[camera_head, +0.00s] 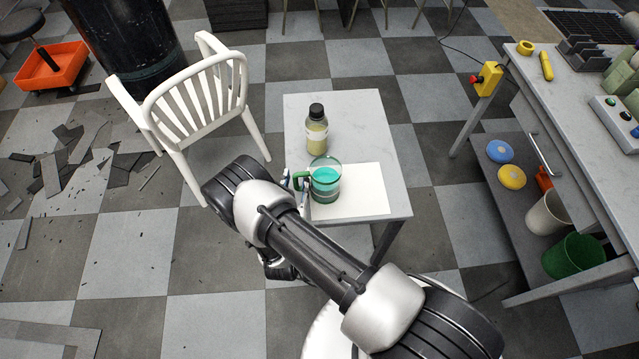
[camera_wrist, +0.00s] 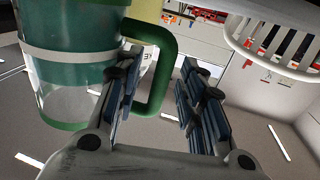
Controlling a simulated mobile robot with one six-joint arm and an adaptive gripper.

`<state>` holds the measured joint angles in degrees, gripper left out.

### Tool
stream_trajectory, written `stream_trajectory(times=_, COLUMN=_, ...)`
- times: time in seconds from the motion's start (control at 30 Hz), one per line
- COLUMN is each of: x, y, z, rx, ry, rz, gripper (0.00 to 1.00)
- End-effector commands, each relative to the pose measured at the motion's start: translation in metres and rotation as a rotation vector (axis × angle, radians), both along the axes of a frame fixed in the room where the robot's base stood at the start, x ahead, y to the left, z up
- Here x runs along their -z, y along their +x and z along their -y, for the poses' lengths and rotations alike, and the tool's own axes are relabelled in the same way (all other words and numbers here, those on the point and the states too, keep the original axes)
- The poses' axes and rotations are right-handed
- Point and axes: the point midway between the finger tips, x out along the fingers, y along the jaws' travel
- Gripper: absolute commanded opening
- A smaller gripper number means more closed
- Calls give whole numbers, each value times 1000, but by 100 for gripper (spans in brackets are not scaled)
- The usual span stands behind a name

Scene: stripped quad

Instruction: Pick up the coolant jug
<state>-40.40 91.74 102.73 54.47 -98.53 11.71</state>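The coolant jug (camera_head: 327,182) is a clear jug with teal liquid, a green base and a green handle. It stands upright on a white sheet on a small pale table (camera_head: 385,165). In the wrist view the jug (camera_wrist: 70,70) fills the left side. My gripper (camera_wrist: 160,100) is open, with the bar of the green handle (camera_wrist: 163,75) showing between its two fingers. The left finger overlaps the handle's opening in the picture; I cannot tell whether either finger touches it. In the head view my gripper (camera_head: 295,192) is at the jug's left side, partly hidden by my arm.
A dark-capped bottle (camera_head: 317,130) stands just behind the jug. A white chair (camera_head: 195,100) is close at the table's left. A workbench (camera_head: 560,110) with buckets on its shelf stands at the right. Broken tiles (camera_head: 65,150) lie on the left floor.

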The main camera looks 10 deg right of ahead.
Motion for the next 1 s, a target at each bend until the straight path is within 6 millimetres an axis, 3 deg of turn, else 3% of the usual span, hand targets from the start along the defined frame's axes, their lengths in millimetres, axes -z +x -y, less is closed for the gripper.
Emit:
stream_trajectory(times=0.17, x=0, y=0, z=0, rx=0, ry=0, rz=0, gripper=35)
stream_trajectory(times=0.7, x=0, y=0, z=0, rx=0, ry=0, rz=0, gripper=0)
stream_trajectory(times=1.0, x=0, y=-1, z=0, rx=0, ry=0, rz=0, gripper=0)
